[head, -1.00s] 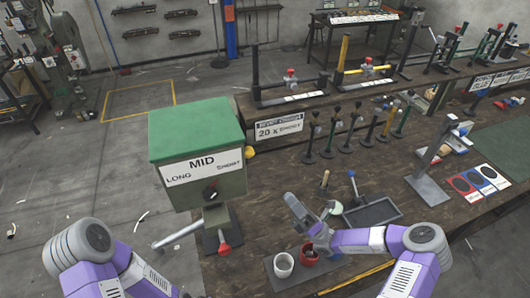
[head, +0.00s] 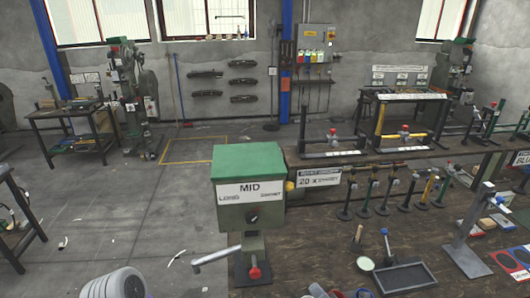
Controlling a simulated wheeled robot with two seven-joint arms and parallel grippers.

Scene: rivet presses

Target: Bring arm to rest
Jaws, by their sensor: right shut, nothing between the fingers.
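My right gripper (head: 340,293) shows only at the bottom edge, low over the front of the workbench (head: 310,240). It is shut and empty, and most of it is cut off by the frame. Small red and grey shapes crowd around it there and are hard to tell apart. A pale grey rounded link of my left arm (head: 113,285) stands at the bottom left. My left gripper is out of the picture.
A green-topped press box marked MID (head: 248,180) stands on the bench, its lever (head: 215,257) reaching left. A dark tray (head: 405,277), a pale round dish (head: 365,263) and a grey stand (head: 470,235) are to its right. Open floor lies left.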

